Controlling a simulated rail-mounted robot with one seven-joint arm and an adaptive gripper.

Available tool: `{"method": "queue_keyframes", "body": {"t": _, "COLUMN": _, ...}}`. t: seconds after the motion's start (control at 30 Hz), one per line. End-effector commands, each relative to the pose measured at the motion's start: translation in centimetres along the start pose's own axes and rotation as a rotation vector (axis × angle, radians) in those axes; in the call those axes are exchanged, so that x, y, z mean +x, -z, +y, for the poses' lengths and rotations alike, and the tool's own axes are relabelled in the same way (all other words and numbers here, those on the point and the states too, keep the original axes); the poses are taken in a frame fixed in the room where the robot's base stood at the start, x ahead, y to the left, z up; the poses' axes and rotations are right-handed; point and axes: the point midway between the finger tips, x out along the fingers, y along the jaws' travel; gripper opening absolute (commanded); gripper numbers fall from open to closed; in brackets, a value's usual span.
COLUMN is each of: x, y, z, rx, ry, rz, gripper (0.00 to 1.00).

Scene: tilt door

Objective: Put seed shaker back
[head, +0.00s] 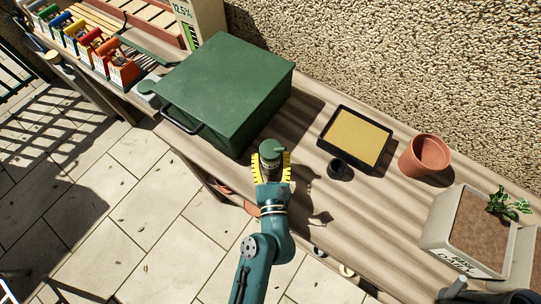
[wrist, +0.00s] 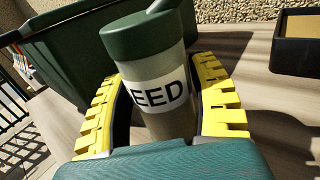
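The seed shaker (head: 271,158) has a dark green cap and a pale see-through body. In the wrist view it (wrist: 145,60) shows a white label reading "EED". My gripper (head: 271,170) has yellow ribbed fingers, one on each side of the shaker's body, shut on it with the tips curved inward. The shaker's lower end is hidden by my gripper, so I cannot tell if it clears the bench. A large green box (head: 228,85) with a front handle stands up and left of my gripper, its lid closed; its inside is hidden.
On the wooden bench (head: 300,205), right of my gripper, are a small black cup (head: 338,168), a black-rimmed tray (head: 356,138), a terracotta pot (head: 425,154) and a planter (head: 470,230). Colored boxes (head: 90,45) line the far left. A rough wall (head: 400,60) runs behind.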

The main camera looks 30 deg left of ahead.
Motion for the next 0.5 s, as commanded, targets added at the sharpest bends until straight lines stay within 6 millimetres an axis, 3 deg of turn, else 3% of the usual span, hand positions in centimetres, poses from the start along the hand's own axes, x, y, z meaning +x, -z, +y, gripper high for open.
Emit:
{"method": "queue_keyframes", "body": {"t": 0.03, "x": 0.01, "y": -0.08, "z": -0.01, "rx": 0.0, "ry": 0.0, "rz": -0.001, "gripper": 0.71}}
{"method": "queue_keyframes", "body": {"t": 0.1, "x": 0.01, "y": -0.08, "z": -0.01, "rx": 0.0, "ry": 0.0, "rz": -0.001, "gripper": 0.82}}
{"method": "queue_keyframes", "body": {"t": 0.43, "x": 0.02, "y": -0.6, "z": 0.0, "rx": -0.001, "ry": 0.0, "rz": -0.001, "gripper": 0.82}}
{"method": "queue_keyframes", "body": {"t": 0.5, "x": -0.85, "y": -0.3, "z": -0.06, "rx": 0.001, "ry": 0.001, "rz": 0.001, "gripper": 0.82}}
